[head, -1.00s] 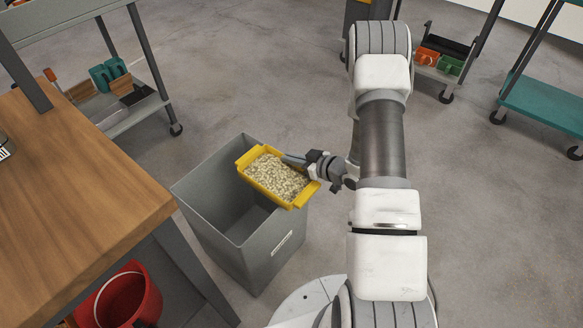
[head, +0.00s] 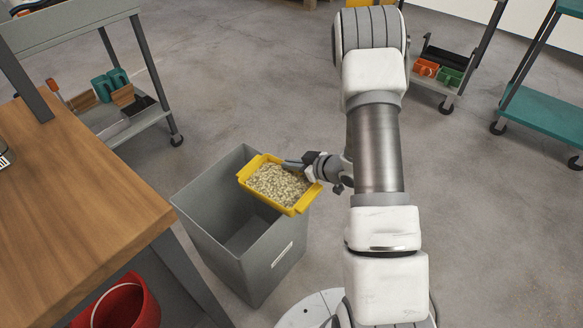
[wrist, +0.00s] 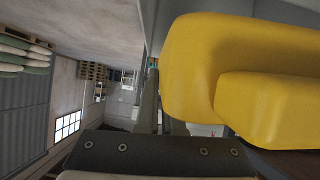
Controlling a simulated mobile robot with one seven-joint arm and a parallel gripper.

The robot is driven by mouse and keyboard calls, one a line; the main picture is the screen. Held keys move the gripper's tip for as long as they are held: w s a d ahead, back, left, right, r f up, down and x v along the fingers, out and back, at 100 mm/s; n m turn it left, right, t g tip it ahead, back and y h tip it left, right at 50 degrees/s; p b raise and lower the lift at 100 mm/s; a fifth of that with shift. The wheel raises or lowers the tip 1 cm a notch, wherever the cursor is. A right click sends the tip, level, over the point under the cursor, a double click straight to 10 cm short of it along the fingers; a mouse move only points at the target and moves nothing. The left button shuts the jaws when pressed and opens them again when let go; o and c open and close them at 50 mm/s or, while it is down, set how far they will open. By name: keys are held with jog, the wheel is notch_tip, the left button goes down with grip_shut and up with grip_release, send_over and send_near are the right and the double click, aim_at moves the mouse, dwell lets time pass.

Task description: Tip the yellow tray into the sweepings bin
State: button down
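The yellow tray (head: 299,209) is full of pale pellet-like sweepings (head: 276,184). It is held over the right part of the open grey sweepings bin (head: 266,263), tilted slightly, with its contents still inside. My gripper (head: 303,165) is at the tray's back right edge and appears shut on it; the exact contact of the fingertips is hidden. In the wrist view the yellow tray (wrist: 190,75) fills the upper right, close to a dark gripper part. The bin's visible inside is empty, though its floor is partly hidden by the tray.
A wooden workbench (head: 75,200) stands left of the bin, with a red bucket (head: 125,305) below its edge. A grey cart (head: 140,115) stands behind. Carts with bins (head: 437,72) and a teal shelf (head: 545,105) are at right. The floor behind the bin is clear.

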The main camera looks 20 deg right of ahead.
jog(key=shift+a+r+g+h, duration=0.15)
jog(key=shift+r+g+h, duration=0.35)
jog(key=shift+r, duration=0.65)
jog(key=shift+w+a+r+n+h+p, duration=0.15)
jog(key=shift+r+n+h+p, duration=0.3)
jog(key=shift+r+p, duration=0.45)
jog(key=shift+f, duration=0.15)
jog(key=shift+a+p, duration=0.1)
jog(key=shift+p, duration=0.2)
jog(key=shift+w+a+r+g+h+p, duration=0.1)
jog(key=shift+a+r+g+h+p, duration=0.1)
jog(key=shift+r+h+p, duration=0.15)
jog(key=shift+a+r+g+h+p, duration=0.1)
jog(key=shift+r+g+h+p, duration=0.1)
jog(key=shift+r+p, duration=0.2)
jog(key=shift+w+a+r+n+g+h+p, duration=0.15)
jog(key=shift+a+r+n+g+h+p, duration=0.2)
jog(key=shift+r+p, duration=0.25)
